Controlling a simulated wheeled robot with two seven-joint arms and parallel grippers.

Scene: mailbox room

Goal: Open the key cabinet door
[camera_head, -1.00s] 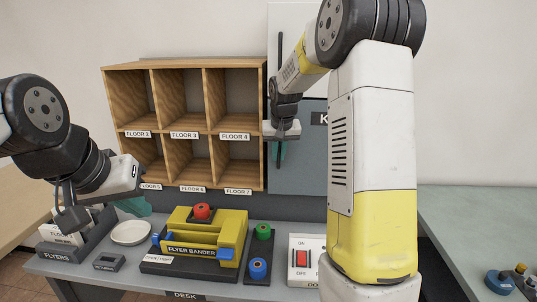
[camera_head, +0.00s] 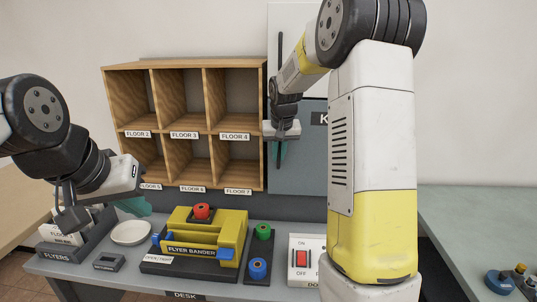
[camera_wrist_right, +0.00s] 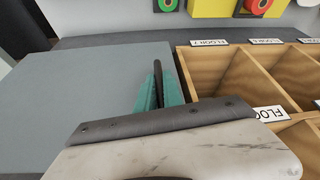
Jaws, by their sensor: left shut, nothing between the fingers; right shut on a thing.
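The key cabinet door (camera_head: 300,160) is a grey panel right of the wooden shelf, partly hidden by my right arm. A sign starting with "K" (camera_head: 322,118) shows on it. My right gripper (camera_head: 279,150) is at the handle's lower part. In the right wrist view its teal fingers (camera_wrist_right: 158,92) are shut around the dark handle bar (camera_wrist_right: 158,78), beside the grey panel (camera_wrist_right: 85,95). The door looks flat, with no gap visible. My left gripper (camera_head: 136,207) is shut and empty above the desk's left side.
The wooden pigeonhole shelf (camera_head: 185,132) stands directly left of the cabinet. A green-grey table (camera_head: 470,220) is at right.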

